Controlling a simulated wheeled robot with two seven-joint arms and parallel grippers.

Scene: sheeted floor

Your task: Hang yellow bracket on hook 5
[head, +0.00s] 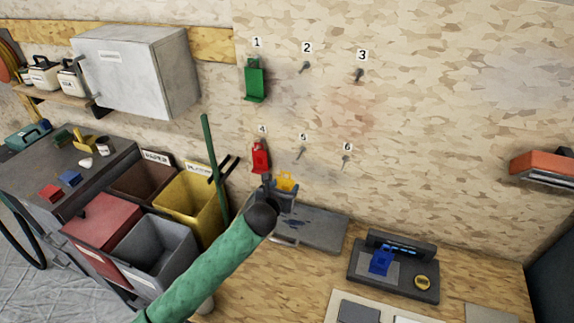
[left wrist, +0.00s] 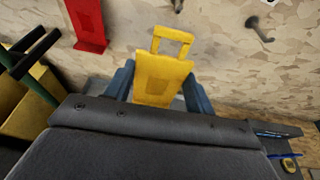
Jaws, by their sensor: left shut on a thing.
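The yellow bracket (head: 286,181) is held by my left gripper (head: 284,190), below the hook row in the head view. In the left wrist view the yellow bracket (left wrist: 163,75) sits between the two blue-grey fingers (left wrist: 160,85), its open loop upward. Hook 5 (head: 300,153) is bare on the wall, above and slightly right of the bracket. My right gripper is not in view.
A red bracket (head: 261,158) hangs at hook 4 and a green one (head: 255,80) at hook 1. Hooks 2 (head: 305,67), 3 (head: 359,74) and 6 (head: 346,161) are bare. A grey tray (head: 318,228) and a dark device with a blue bracket (head: 380,262) are on the bench below.

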